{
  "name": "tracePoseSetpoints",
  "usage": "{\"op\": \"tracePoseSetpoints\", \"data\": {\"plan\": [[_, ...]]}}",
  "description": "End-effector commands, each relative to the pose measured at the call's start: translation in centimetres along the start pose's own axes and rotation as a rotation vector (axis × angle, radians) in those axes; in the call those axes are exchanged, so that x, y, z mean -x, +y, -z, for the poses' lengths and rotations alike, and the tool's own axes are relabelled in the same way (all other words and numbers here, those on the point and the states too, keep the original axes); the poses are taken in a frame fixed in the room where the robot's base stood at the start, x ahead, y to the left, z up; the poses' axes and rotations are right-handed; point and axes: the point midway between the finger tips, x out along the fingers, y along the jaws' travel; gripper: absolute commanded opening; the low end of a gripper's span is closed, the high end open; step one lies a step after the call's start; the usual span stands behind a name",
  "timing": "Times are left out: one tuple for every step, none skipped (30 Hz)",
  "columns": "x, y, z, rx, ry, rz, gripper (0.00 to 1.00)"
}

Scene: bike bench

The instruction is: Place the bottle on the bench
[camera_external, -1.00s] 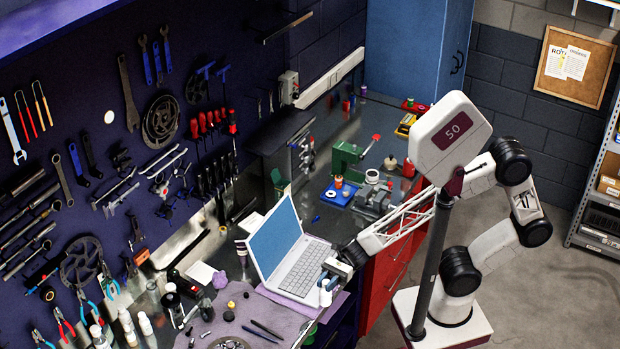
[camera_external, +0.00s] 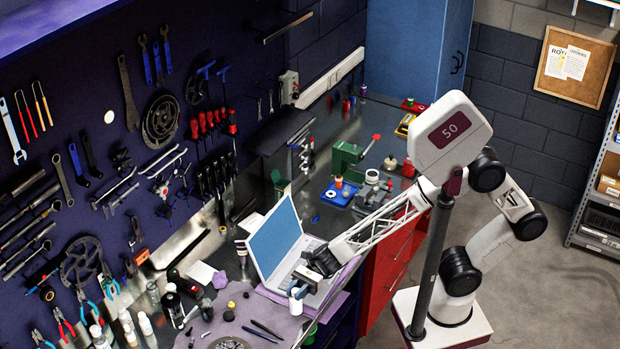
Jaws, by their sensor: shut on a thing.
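My gripper (camera_external: 300,282) is at the front of the laptop, above the bench's front edge. It is shut on a small white bottle (camera_external: 295,304), which hangs below the jaws. The bottle looks roughly upright. I cannot tell whether it touches anything below. The bench (camera_external: 344,134) runs along the tool wall, and its near end is covered by a lilac mat (camera_external: 258,307).
An open laptop (camera_external: 274,240) stands right behind my gripper. Several bottles (camera_external: 145,323) stand at the left end, and loose tools (camera_external: 262,333) lie on the mat.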

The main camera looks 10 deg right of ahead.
Motion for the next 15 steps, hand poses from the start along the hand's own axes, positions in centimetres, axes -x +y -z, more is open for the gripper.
{"op": "tracePoseSetpoints", "data": {"plan": [[-0.8,-0.6,0.1,0.0,0.0,-0.001,0.0],[-1.2,-0.9,0.2,0.0,0.0,-0.001,0.0],[-1.7,-1.3,0.2,0.0,0.0,-0.001,0.0],[-2.1,-1.6,0.3,0.0,0.0,-0.002,0.0],[-2.5,-1.9,0.3,0.0,0.0,-0.002,0.0],[-2.9,-2.2,0.3,0.001,-0.001,-0.002,0.0],[-3.2,-2.4,0.3,0.001,-0.001,-0.002,0.0],[-3.5,-2.7,0.4,0.001,-0.001,-0.002,0.0],[-3.8,-2.9,0.5,0.0,0.0,-0.002,0.0],[-3.9,-3.0,0.5,0.0,0.0,-0.002,0.0],[-4.1,-3.1,0.5,0.0,0.0,-0.001,0.0],[-4.2,-3.3,0.5,0.001,-0.001,-0.001,0.0],[-4.3,-3.3,0.5,0.001,-0.001,-0.001,0.0],[-4.4,-3.4,0.5,0.001,-0.001,-0.001,0.0],[-4.4,-3.4,0.5,0.001,-0.001,-0.001,0.0]]}}
